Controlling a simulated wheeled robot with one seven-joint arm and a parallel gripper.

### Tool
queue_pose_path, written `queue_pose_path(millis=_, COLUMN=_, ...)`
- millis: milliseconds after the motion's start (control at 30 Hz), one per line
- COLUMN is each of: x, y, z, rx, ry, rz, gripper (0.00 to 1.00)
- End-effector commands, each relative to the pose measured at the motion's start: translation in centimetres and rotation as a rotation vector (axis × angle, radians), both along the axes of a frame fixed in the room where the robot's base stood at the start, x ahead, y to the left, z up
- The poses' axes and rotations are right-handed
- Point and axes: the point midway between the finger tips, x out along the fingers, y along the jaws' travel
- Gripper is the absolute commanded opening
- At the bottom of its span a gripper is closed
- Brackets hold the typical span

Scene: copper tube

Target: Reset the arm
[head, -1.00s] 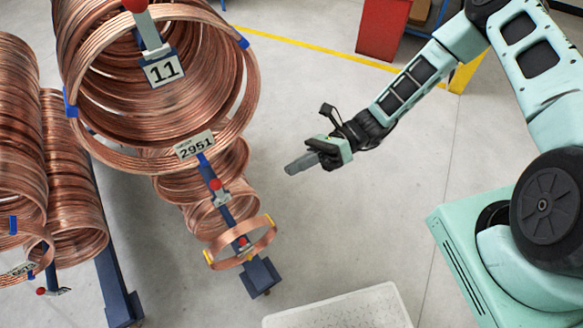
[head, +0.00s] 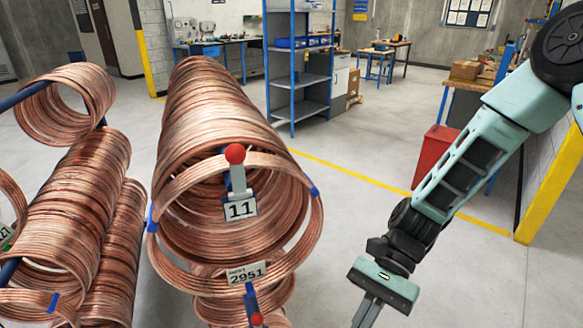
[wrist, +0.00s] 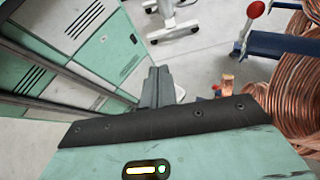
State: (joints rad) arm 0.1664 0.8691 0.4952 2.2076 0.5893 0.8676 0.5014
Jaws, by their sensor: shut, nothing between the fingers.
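My arm hangs at the right of the head view, with my gripper (head: 366,314) at its lower end, near the bottom edge. The gripper is shut and empty, and its fingers point downward. In the wrist view the shut fingers (wrist: 156,88) stick out beyond the dark front edge of the gripper body. The gripper is apart from the copper coils, to the right of the coil stack (head: 225,130) marked 11 and 2951. It touches nothing that I can see.
More copper coils (head: 70,215) hang on a rack at the left. A red bin (head: 434,158) and a yellow post (head: 551,190) stand behind my arm. A blue shelf (head: 300,75) and workbenches are at the back. The floor between coils and arm is clear.

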Motion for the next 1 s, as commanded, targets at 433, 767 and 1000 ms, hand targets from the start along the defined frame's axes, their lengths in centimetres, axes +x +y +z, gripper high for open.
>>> queue_pose_path(millis=433, x=-4.5, y=-1.7, z=8.3, rx=0.003, ry=-0.731, rz=0.779, gripper=0.0)
queue_pose_path(millis=767, x=-6.6, y=-2.8, z=12.9, rx=0.042, ry=-1.095, rz=1.211, gripper=0.0)
queue_pose_path(millis=1000, x=-6.9, y=-2.9, z=13.5, rx=0.05, ry=-1.145, rz=1.271, gripper=0.0)
